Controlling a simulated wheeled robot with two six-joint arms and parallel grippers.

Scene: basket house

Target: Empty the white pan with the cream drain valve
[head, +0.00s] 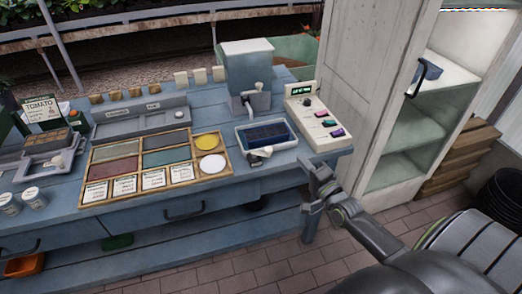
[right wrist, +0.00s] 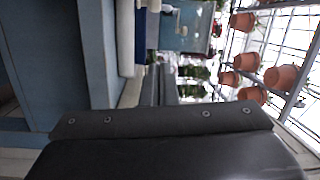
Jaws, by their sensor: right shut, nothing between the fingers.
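The white pan (head: 286,145) sits near the right end of the blue bench, with a dark blue celled tray (head: 264,133) inside it. A small pale drain valve (head: 264,152) shows at its front, with a dark part beside it; its setting is too small to tell. Any water in the pan cannot be made out. My right gripper (head: 306,163) is shut and empty, at the bench's front right edge, to the right of and apart from the pan. It shows in the right wrist view (right wrist: 158,84) beside blurred blue surfaces. My left gripper is out of view.
A control box (head: 318,120) with coloured buttons stands right of the pan, and a grey-blue tank (head: 248,70) with a spout behind it. A compartmented wooden tray (head: 132,190) lies left. An open white cabinet (head: 395,130) stands right.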

